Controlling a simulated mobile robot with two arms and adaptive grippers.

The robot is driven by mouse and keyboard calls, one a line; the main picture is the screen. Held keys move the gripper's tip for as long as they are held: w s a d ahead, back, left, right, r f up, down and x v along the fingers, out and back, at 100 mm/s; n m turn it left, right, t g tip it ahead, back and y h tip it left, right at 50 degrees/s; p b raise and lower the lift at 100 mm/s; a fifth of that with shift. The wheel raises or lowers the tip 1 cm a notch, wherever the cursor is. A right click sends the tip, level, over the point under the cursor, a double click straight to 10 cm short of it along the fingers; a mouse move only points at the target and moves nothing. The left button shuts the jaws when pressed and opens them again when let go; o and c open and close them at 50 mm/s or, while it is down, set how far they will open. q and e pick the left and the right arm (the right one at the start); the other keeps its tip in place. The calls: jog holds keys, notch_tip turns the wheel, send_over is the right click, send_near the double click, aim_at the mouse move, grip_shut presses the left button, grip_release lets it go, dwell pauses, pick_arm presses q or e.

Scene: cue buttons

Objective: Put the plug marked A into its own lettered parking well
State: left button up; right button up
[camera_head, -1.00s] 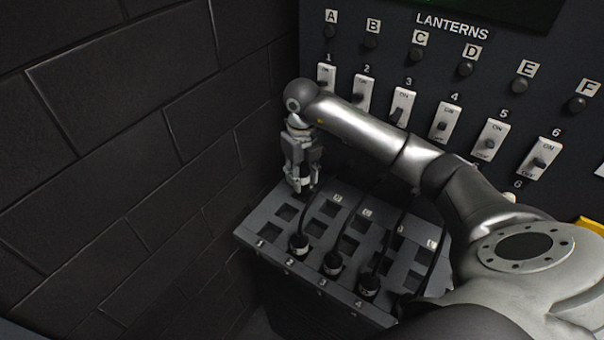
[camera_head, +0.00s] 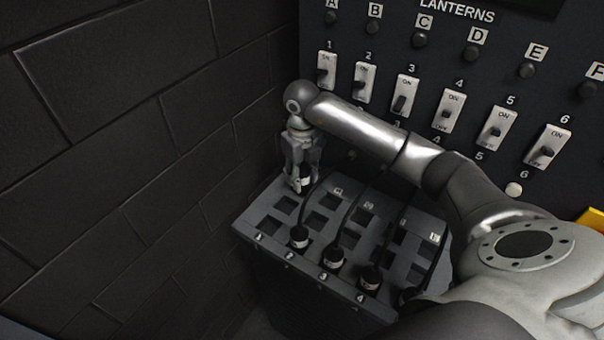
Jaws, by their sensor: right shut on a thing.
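My right gripper (camera_head: 301,184) is over the far left corner of a dark sloped console (camera_head: 262,246). It is shut on a dark plug with a pale band (camera_head: 306,180); the fingers partly hide it, and I cannot read its letter. I cannot tell whether the plug is in a well or just above one. The console has rows of square wells, with an empty well (camera_head: 287,204) near the gripper. Small letter tags (camera_head: 338,190) mark the back row, too small to read surely. My left gripper is not in view.
Several plugs with black cables stand in the console's front rows, one at the left (camera_head: 299,237). A panel with lettered knobs and numbered switches (camera_head: 405,95) rises behind. A black brick wall (camera_head: 130,150) stands close on the left. My right arm covers the console's right end.

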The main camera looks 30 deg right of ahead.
jog(key=shift+f+b, duration=0.45)
jog(key=shift+f, duration=0.2)
jog(key=o, duration=1.1)
jog(key=shift+o, duration=0.2)
